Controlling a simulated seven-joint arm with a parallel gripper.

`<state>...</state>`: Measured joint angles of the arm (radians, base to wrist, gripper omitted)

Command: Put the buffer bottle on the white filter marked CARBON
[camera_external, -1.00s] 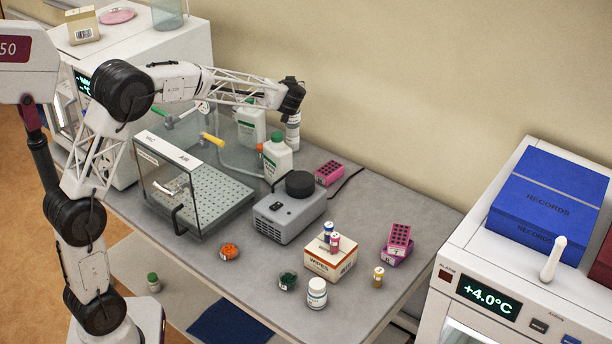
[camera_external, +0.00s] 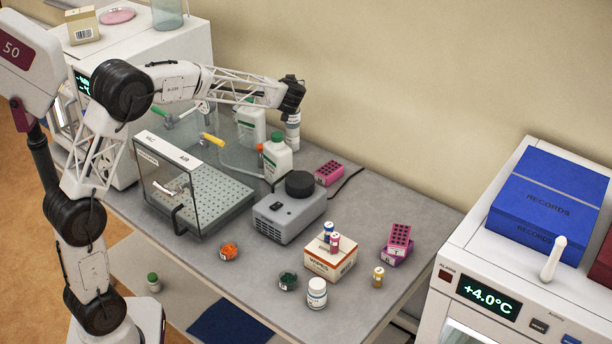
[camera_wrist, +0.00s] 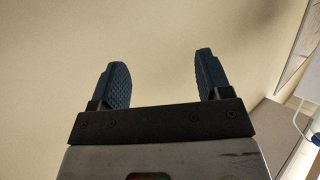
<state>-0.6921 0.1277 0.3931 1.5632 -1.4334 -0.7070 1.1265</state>
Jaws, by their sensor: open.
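A white bottle with a green cap and label (camera_external: 278,160) stands on the bench behind the grey pump; a similar white bottle (camera_external: 250,124) stands behind it. A small white bottle (camera_external: 317,294) stands near the front edge. I cannot read which is the buffer bottle. No CARBON marking is legible, so I cannot single out the filter. A labelled white cylinder (camera_external: 293,132) shows just below my black wrist; I cannot tell whether it belongs to my arm. In the wrist view my gripper (camera_wrist: 160,80) is open and empty, its blue fingers apart against the wall. The fingers are unclear in the external view.
A clear chamber marked VAC and AIR (camera_external: 150,196) and a grey pump (camera_external: 290,218) fill the middle. An orange-filled dish (camera_external: 229,252), green-filled dish (camera_external: 288,282), WIPES box with vials (camera_external: 331,262) and pink racks (camera_external: 398,241) lie nearer.

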